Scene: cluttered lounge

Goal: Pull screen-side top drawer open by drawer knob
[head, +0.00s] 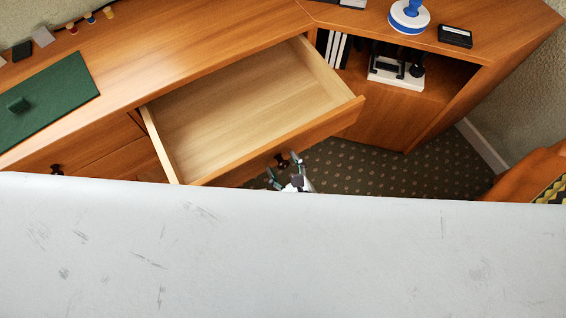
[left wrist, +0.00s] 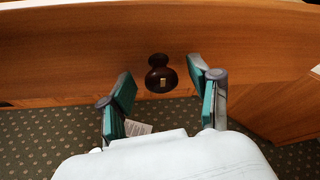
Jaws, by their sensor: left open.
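The top drawer (head: 235,98) of the wooden cabinet is pulled well out, and its pale inside is empty. Its dark round knob (head: 282,160) sits on the front panel. My left gripper (head: 288,178) is just in front of the knob, partly hidden by my own pale body part. In the left wrist view the knob (left wrist: 161,74) stands on the drawer front (left wrist: 240,45), between and slightly beyond the green-padded fingertips of my open left gripper (left wrist: 160,85). Neither finger touches it. My right gripper is not in view.
A green mat (head: 60,95) and small items lie on the cabinet top at left. An open shelf at right holds a black and white device (head: 396,66); a blue and white object (head: 408,15) stands above it. Patterned carpet (head: 385,175) is clear right of the drawer.

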